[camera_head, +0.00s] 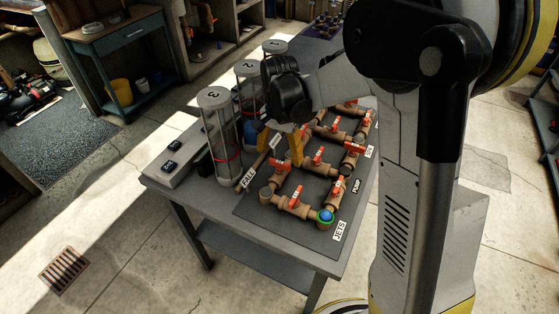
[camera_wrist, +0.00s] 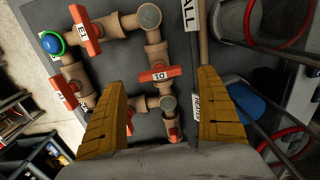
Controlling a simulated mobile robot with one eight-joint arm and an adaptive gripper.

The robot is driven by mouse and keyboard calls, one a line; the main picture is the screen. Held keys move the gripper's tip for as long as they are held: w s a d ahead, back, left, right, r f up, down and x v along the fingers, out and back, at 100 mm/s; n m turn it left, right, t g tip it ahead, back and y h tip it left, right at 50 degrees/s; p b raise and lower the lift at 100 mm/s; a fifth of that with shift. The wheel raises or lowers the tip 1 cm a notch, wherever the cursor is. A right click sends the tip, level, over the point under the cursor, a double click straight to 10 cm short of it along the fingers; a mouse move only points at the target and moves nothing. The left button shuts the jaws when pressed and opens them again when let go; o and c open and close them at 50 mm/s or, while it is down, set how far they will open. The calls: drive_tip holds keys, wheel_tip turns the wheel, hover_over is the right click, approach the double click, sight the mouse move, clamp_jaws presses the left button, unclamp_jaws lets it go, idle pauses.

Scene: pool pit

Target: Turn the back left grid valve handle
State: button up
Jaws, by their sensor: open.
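My gripper (camera_head: 280,144) is open, with its two yellow fingers over the left side of the pipe grid (camera_head: 311,203) on the table. In the wrist view, my gripper (camera_wrist: 163,110) shows its fingers wide apart with nothing between the tips. A red valve handle labelled like "IO" (camera_wrist: 158,75) lies ahead of the gap, turned across the picture. Another red handle (camera_wrist: 172,130) lies lower between the fingers, partly hidden by my gripper. In the head view my gripper and arm cover the grid's back left part, so I cannot tell which handle there is the back left one.
Clear numbered cylinders (camera_head: 219,140) stand close along the grid's left side. A blue knob with a green ring (camera_head: 325,216) sits at the JETS corner. More red handles (camera_head: 297,197) stand around the grid. A blue-grey workbench (camera_head: 120,40) stands apart at the back left.

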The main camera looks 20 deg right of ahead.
sight(280, 162)
wheel_tip(280, 162, up, 8)
drive_tip(key=shift+r, duration=0.25)
drive_tip(key=shift+s, duration=0.1)
